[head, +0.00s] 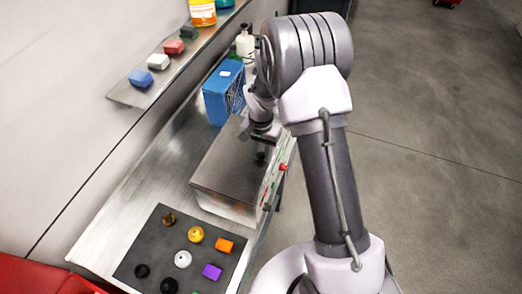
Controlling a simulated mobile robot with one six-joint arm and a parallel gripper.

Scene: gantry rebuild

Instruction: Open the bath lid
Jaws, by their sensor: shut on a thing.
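The bath (224,207) is a metal box on the steel bench, with red and green controls on its right side. Its flat grey lid (226,165) lies over the top and looks closed. A small dark knob (261,157) stands on the lid near its right edge. My gripper (262,146) points down over this knob and is shut on it. The fingertips are small and partly dark against the lid, so their exact contact is hard to see.
A dark mat (150,238) with several small coloured parts lies in front of the bath. A blue box (222,92) and a white bottle (245,44) stand behind it. A wall shelf (131,97) holds several blocks. Open floor lies to the right.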

